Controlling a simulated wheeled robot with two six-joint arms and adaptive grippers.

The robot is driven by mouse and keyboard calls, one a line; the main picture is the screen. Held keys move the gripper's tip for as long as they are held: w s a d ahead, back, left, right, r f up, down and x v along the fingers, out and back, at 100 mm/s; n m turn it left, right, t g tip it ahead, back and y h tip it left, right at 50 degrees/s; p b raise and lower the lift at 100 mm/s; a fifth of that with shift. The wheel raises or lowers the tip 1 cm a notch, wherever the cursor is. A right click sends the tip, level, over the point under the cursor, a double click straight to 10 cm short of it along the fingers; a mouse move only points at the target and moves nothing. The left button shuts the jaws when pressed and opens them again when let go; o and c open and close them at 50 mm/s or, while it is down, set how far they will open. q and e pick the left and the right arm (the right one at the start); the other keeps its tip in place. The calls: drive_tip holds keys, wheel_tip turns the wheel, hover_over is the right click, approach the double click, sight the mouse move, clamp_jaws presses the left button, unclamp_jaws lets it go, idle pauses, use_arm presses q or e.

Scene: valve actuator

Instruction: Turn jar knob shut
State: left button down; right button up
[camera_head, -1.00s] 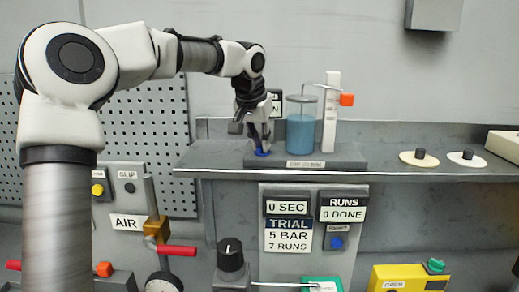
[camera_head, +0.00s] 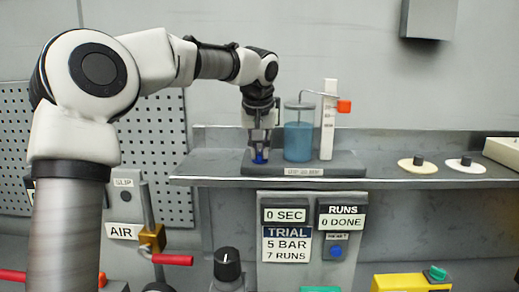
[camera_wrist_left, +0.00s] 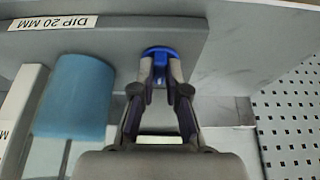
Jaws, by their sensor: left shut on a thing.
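The blue knob (camera_head: 260,158) sits on the left end of the grey jar stand (camera_head: 345,161), and its blue top shows in the left wrist view (camera_wrist_left: 160,51). My left gripper (camera_head: 260,150) points down from above with its fingertips closed on the knob; the wrist view shows both fingers (camera_wrist_left: 160,72) meeting at it. The jar (camera_head: 299,141) of blue liquid stands just right of the gripper, close but apart, and fills the left of the wrist view (camera_wrist_left: 76,97). The fingers partly hide the knob. My right gripper is in neither current view.
A white upright scale (camera_head: 328,120) with an orange block (camera_head: 344,106) stands right of the jar. The shelf (camera_head: 385,182) holds two round discs with dark knobs (camera_head: 418,166) farther right. A perforated panel (camera_head: 155,120) is behind my left arm.

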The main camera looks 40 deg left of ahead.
use_arm(q)
drive_tip(key=shift+f, duration=0.25)
drive_tip(key=c, duration=1.2)
unclamp_jaws()
drive_tip(key=shift+d, duration=0.1)
drive_tip(key=shift+r, duration=0.1)
drive_tip(key=shift+r, duration=0.1)
drive_tip(key=v, duration=1.1)
drive_tip(key=shift+s+r, duration=0.1)
drive_tip(key=shift+r, duration=0.25)
drive_tip(key=shift+d, duration=0.1)
